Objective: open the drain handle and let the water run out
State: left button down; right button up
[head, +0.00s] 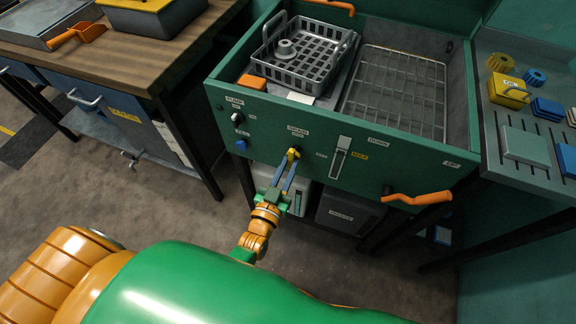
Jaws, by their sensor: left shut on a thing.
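The drain handle (293,153) is a small yellow lever on the green front panel of the wash unit (235,105), under the label "DRAIN". My left gripper (290,160) reaches up to it from below, its fingers shut on the handle. The fingers cover part of the handle, so its exact angle is hard to tell. No running water is visible. My right gripper is not in view.
A grey basket (305,60) stands in the basin beside a wire rack (395,90). Orange handles stick out at the panel's right (418,198) and the top. A wooden workbench (130,50) stands left, a parts tray (520,120) right. Grey containers sit below the panel.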

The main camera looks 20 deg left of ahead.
pick_arm(q)
jog(key=c, duration=0.8)
grip_release()
jog(key=s, duration=0.7)
jog(key=shift+a, duration=0.15)
